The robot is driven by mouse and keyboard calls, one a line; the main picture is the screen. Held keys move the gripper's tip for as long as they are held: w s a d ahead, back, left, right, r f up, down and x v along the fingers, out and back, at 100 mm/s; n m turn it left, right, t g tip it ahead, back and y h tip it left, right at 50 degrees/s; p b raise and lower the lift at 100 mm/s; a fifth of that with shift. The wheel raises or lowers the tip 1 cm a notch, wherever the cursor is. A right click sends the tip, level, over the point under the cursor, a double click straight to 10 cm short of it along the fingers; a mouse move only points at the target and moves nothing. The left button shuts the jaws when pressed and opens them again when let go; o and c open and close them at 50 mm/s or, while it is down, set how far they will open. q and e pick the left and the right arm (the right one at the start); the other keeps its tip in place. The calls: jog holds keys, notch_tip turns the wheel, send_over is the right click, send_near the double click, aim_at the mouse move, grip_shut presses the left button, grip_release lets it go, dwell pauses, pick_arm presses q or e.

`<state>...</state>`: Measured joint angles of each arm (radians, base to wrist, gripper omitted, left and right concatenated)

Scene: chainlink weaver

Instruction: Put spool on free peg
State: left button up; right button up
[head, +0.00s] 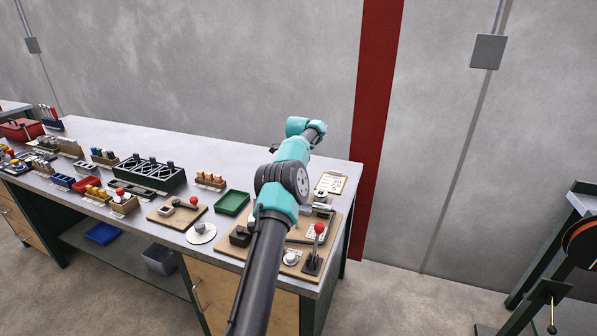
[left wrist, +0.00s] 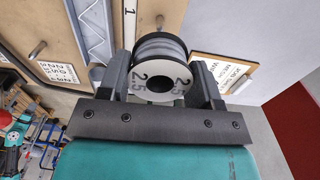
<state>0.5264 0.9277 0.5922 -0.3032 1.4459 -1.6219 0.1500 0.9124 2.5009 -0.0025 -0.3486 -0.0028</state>
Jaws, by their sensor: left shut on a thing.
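A spool (left wrist: 160,77) with a white face marked 2.5, a dark centre hole and a grey winding shows in the left wrist view. My left gripper (left wrist: 163,68) is shut on it, one dark finger on each side. A metal peg (left wrist: 38,50) stands out from a wooden board at the upper left of this view, apart from the spool. Another peg end (left wrist: 160,20) shows just above the spool; I cannot tell whether the two touch. In the head view my arm reaches over the bench's right end, and its gripper cannot be made out. My right gripper is not in view.
In the head view the bench (head: 110,133) carries several trays, a green tray (head: 232,203) and a red-knobbed lever (head: 319,229).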

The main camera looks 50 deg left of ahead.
pick_arm(q)
jog(key=shift+f, duration=4.35)
jog(key=o, duration=1.2)
